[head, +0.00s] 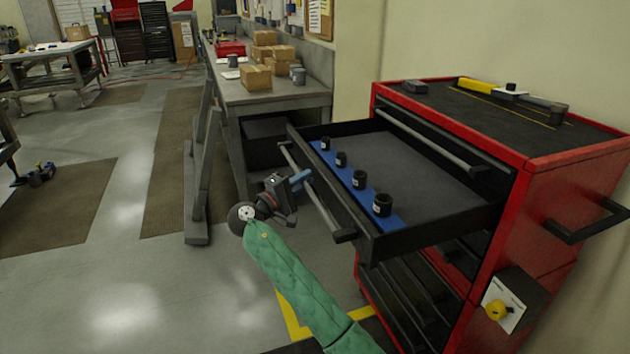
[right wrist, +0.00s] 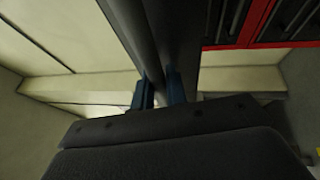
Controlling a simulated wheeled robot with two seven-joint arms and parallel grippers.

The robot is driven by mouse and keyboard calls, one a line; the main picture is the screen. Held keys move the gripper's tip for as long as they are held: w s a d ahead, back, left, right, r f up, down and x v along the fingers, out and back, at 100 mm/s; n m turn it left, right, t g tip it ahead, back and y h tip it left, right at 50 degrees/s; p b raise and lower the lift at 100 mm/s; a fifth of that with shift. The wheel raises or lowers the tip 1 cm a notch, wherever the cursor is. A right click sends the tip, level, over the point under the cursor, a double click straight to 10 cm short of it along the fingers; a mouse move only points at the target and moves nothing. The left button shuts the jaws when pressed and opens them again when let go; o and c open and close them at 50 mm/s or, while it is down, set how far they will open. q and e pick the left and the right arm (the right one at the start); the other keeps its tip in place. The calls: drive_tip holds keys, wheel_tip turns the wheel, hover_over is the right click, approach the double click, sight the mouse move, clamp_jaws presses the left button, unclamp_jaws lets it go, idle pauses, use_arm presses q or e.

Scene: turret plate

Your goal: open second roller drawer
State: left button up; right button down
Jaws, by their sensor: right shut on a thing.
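The red and black roller cabinet (head: 575,200) stands at the right. Its second drawer (head: 430,238) is pulled well out, below the closed top drawer (head: 440,138). The open drawer has a grey bar handle (head: 322,208) along its front. My right gripper (head: 301,179) is at this handle from the left, shut on the bar. In the right wrist view, the blue fingertips (right wrist: 160,90) sit on either side of the dark bar (right wrist: 172,35). My left gripper is not in view.
Several black sockets (head: 359,180) stand on a blue strip in the drawer. Tools (head: 505,93) lie on the cabinet top. A workbench (head: 275,98) with cardboard boxes (head: 256,78) stands behind.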

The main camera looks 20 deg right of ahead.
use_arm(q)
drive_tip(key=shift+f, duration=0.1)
use_arm(e)
drive_tip(key=shift+a+f, duration=0.1)
drive_tip(key=shift+a, duration=0.1)
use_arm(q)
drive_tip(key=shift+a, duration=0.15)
use_arm(e)
drive_tip(key=c, duration=1.7)
unclamp_jaws()
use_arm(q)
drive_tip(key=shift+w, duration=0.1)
use_arm(e)
drive_tip(key=shift+a, duration=0.1)
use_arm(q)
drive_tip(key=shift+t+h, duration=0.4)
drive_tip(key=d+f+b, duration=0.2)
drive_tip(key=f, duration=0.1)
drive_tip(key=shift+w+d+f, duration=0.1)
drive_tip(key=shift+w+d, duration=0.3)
use_arm(e)
drive_tip(key=v, duration=0.7)
drive_tip(key=shift+s+a, duration=0.2)
drive_tip(key=shift+a, duration=0.05)
drive_tip(key=shift+f, duration=0.1)
